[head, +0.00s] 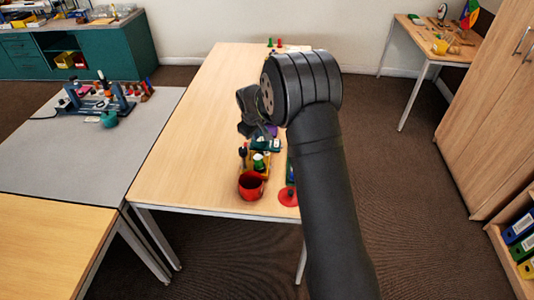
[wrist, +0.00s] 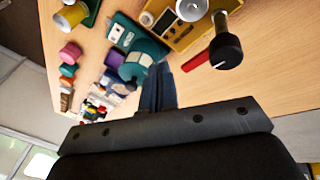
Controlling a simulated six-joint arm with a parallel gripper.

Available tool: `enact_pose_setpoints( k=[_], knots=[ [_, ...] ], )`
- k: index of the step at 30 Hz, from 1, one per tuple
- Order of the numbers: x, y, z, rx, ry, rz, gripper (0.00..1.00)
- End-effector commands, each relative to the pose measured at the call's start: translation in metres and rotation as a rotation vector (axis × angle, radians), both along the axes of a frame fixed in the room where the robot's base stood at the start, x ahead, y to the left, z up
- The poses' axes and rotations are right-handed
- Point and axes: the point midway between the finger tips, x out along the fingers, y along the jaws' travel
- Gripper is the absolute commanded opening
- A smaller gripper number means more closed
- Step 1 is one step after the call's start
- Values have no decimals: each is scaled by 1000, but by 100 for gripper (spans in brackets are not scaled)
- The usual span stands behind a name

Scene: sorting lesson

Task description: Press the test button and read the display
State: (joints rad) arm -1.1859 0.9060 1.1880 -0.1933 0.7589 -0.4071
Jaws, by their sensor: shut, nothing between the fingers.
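My gripper (wrist: 160,72) is shut and empty in the wrist view, its fingertips beside a teal device. The teal device (wrist: 152,46) has a small pale panel on its top and a round part at its near end. A yellow device (wrist: 182,38) beside it has a dark panel that may be a display, and pale round parts. I cannot read any text, nor tell which part is the test button. In the head view the teal device (head: 266,145) and yellow device (head: 246,164) stand on the wooden table, below my dark gripper (head: 248,132).
A black-capped metal post (wrist: 228,50) and a red bar (wrist: 195,62) stand close to the fingers. Several small coloured items line the left of the wrist view. A red cup (head: 251,186) and red disc (head: 288,197) are near the table's front edge. The table's left part (head: 190,150) is clear.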

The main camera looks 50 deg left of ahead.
Motion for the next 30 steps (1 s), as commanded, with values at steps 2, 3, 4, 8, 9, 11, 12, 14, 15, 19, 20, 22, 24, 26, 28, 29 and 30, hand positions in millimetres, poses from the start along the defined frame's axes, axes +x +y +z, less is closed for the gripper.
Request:
enact_pose_setpoints(
  k=[2, 3, 4, 8, 9, 11, 12, 14, 15, 19, 20, 22, 24, 26, 28, 29, 30],
  knots=[
    [4, 0, 1, 45, 9, -106, 0],
    [6, 0, 2, 70, 15, -161, 0],
    [8, 0, 2, 88, 19, -202, 0],
    [14, 0, 4, 171, 46, -379, 0],
    [16, 0, 4, 198, 55, -433, 0],
    [18, 0, 5, 237, 72, -513, 0],
    [20, 0, 5, 263, 83, -565, 0],
    [22, 0, 7, 305, 104, -644, 0],
    [24, 1, 7, 332, 117, -697, 0],
    [29, 1, 10, 421, 170, -861, 0],
    [30, 1, 11, 441, 182, -899, 0],
    [32, 1, 12, 489, 217, -987, 0],
    [33, 1, 13, 535, 252, -1070, 0],
    [35, 1, 15, 572, 285, -1138, 0],
    [36, 2, 16, 612, 321, -1212, 0],
    [37, 2, 16, 627, 336, -1240, 0],
    [37, 2, 17, 645, 354, -1274, 0]
  ],
)
